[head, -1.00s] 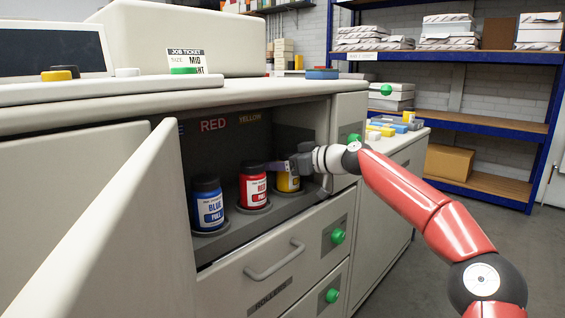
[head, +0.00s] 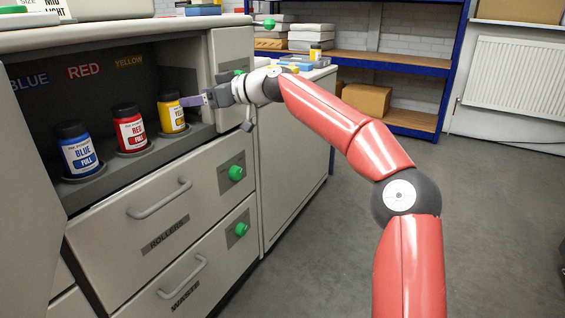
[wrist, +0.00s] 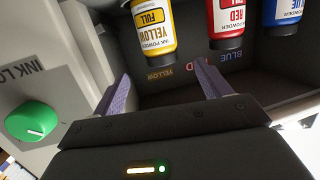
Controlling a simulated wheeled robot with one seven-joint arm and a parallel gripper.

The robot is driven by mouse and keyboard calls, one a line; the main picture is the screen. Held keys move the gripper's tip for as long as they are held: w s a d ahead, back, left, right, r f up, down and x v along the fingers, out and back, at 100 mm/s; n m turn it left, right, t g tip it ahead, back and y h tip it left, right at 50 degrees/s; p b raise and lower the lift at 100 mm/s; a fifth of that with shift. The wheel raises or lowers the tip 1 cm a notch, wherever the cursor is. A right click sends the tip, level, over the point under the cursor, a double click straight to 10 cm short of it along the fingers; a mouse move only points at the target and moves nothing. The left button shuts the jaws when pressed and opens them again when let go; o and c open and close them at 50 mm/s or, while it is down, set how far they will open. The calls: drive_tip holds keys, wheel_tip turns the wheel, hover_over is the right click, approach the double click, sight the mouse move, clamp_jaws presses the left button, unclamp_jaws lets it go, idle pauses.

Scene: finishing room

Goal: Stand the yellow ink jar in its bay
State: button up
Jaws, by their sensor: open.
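The yellow ink jar (head: 172,114) stands upright in the rightmost bay of the open cabinet, under the YELLOW label, its black cap up. In the wrist view the yellow jar (wrist: 156,28) appears upside down, in front of and apart from the fingertips. My gripper (head: 207,99) is just right of the jar at the compartment's right side. In the wrist view my gripper (wrist: 163,82) has its two fingers wide apart with nothing between them. Whether the jar sits fully down in its bay is hard to see.
The red jar (head: 130,128) and blue jar (head: 76,148) stand in the bays to the left. The compartment's right wall and a green knob (wrist: 31,121) are close beside my gripper. Drawers with handles (head: 160,200) lie below. The floor at right is clear.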

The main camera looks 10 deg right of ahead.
drive_tip(key=s+a+f+g+h, duration=0.2)
drive_tip(key=s+a+f+h, duration=0.2)
drive_tip(key=s+a+f, duration=0.3)
drive_tip(key=s+d+f+m+h, duration=0.1)
drive_tip(key=s+d+f+h, duration=0.3)
drive_tip(key=s, duration=0.4)
drive_tip(key=s+d+f+m+h, duration=0.2)
drive_tip(key=s+d+f+m, duration=0.2)
drive_tip(key=s+d, duration=0.5)
drive_tip(key=s+d+f+m+h, duration=0.2)
drive_tip(key=s+d+f+m, duration=0.1)
drive_tip(key=s+d, duration=0.6)
drive_tip(key=s+d+f+m+h, duration=0.2)
drive_tip(key=s+d+f+m, duration=0.2)
drive_tip(key=s+d, duration=0.5)
drive_tip(key=shift+s+d+f+m+t, duration=0.2)
drive_tip(key=shift+s+f+m+t, duration=0.15)
drive_tip(key=shift+s, duration=0.3)
wheel_tip(320, 180, up, 2)
drive_tip(key=shift+r+p, duration=0.1)
drive_tip(key=shift+p, duration=0.9)
